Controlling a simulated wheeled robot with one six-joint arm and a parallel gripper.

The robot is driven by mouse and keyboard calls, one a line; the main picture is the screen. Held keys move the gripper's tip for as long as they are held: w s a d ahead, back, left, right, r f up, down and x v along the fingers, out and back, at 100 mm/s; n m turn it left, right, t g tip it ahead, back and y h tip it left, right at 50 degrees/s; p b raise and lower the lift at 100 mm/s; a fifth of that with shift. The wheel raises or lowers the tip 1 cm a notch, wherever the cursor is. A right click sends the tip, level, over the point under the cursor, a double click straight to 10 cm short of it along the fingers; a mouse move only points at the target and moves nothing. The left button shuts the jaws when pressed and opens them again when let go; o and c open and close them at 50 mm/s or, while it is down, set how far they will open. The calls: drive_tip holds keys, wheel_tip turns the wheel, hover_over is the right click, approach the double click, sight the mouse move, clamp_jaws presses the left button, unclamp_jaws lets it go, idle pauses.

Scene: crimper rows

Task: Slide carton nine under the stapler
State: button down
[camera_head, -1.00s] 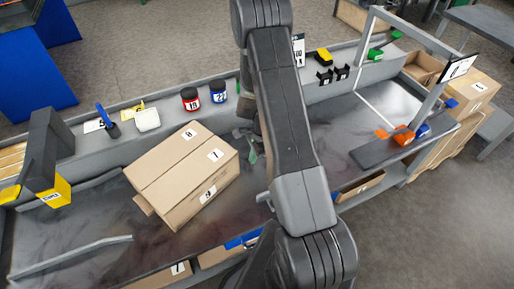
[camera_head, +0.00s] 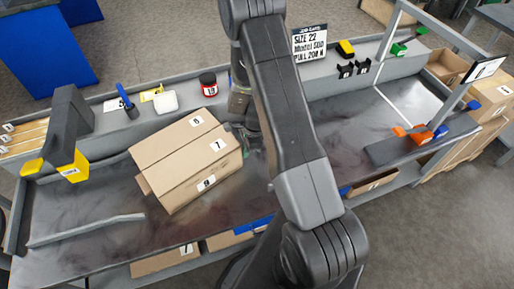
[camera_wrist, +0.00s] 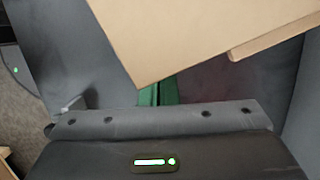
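Carton nine (camera_head: 178,192) is a closed brown carton lying at a slant on the dark bench. It has a 9 on its front side and two other number labels on top. The stapler (camera_head: 75,166), a dark grey post with a yellow head, stands to its left, with bare bench between them. My gripper (camera_head: 243,112) is at the carton's right end, mostly hidden behind my arm. In the wrist view the carton (camera_wrist: 190,35) fills the top, close to the gripper, with a green part below it.
A bent grey rail (camera_head: 85,230) lies on the bench at front left. A red-labelled jar (camera_head: 208,85), a white tub (camera_head: 165,102) and a blue-handled tool (camera_head: 127,100) stand on the back ledge. An orange and blue tool (camera_head: 415,133) is at the right.

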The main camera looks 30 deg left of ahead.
sight(151, 175)
drive_tip(key=s+a, duration=0.7)
drive_tip(key=s, duration=0.1)
drive_tip(key=s+a+p, duration=0.1)
drive_tip(key=s+a, duration=0.6)
drive_tip(key=s, duration=0.2)
drive_tip(key=s+a+p, duration=0.1)
drive_tip(key=s+a, duration=0.7)
drive_tip(key=shift+s, duration=0.25)
drive_tip(key=shift+s+a+r, duration=0.1)
drive_tip(key=shift+s+a, duration=0.1)
drive_tip(key=shift+w, duration=0.1)
